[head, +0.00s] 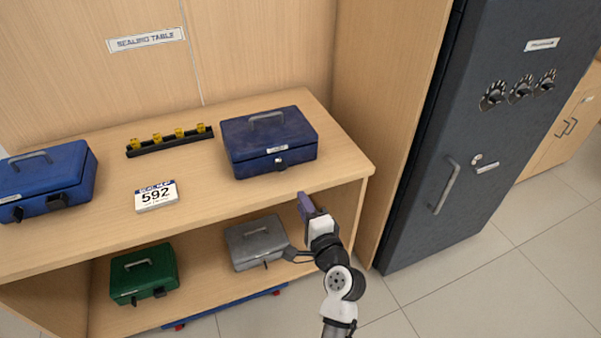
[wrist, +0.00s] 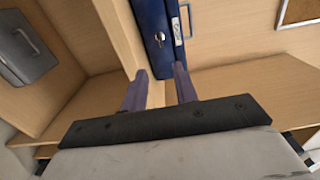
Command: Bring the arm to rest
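My arm reaches up from the bottom of the head view, and my gripper (head: 305,204) is just in front of the table's front edge, below the right blue cash box (head: 268,143). In the wrist view my gripper (wrist: 160,88) has its two purple fingers apart, with nothing held between them. The blue box (wrist: 153,35) shows beyond the fingertips there, apart from them as far as I can tell. It stands closed on the sealing table (head: 230,185).
A second blue box (head: 45,180), a number sign "592" (head: 156,195) and a black rack with yellow pieces (head: 170,139) stand on top. A grey box (head: 257,242) and a green box (head: 144,274) are on the lower shelf. A dark safe (head: 475,150) stands right; floor is clear before it.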

